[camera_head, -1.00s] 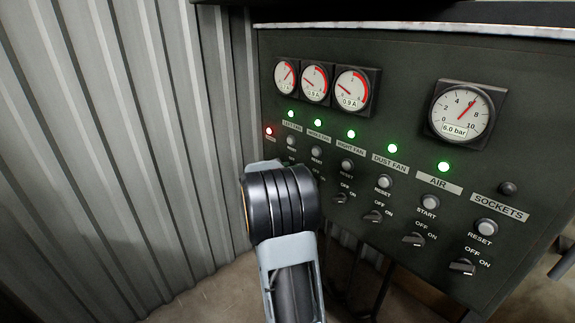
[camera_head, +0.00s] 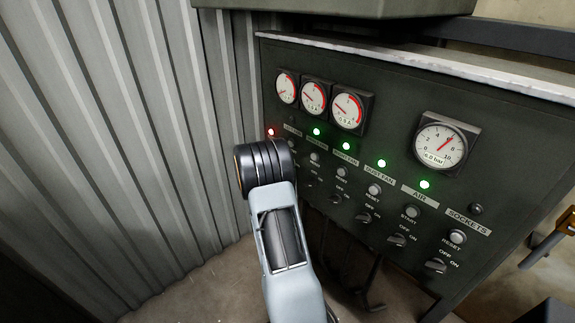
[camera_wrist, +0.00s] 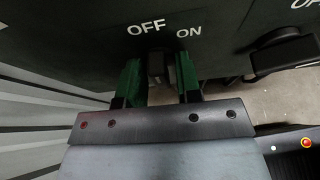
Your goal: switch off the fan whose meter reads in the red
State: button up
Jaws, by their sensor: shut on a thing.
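The dark panel (camera_head: 330,75) carries three small meters: left (camera_head: 287,87), middle (camera_head: 313,97) and right (camera_head: 348,110). Each has a red arc. The left needle now lies away from the red, as far as its small dial shows. The LEFT FAN lamp is dark. The middle and right fan lamps (camera_head: 346,146) are green. In the wrist view, my gripper (camera_wrist: 157,72) has its green fingers either side of a dark switch knob (camera_wrist: 156,64), shut on it, below OFF and ON. In the head view my wrist hides the fingers and this knob.
A red lamp (camera_head: 271,132) glows at the panel's left. The air gauge (camera_head: 441,146) and the other knobs, such as the sockets knob (camera_head: 436,266), sit to the right. A neighbouring knob (camera_wrist: 280,50) is close to my right finger. A corrugated wall (camera_head: 120,150) stands left.

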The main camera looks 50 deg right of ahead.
jog(key=shift+f, duration=0.1)
dwell(0.6)
jog(key=o, duration=0.6)
jog(key=v, duration=1.4)
jog(key=shift+p, duration=0.3)
jog(key=shift+w+d, duration=0.1)
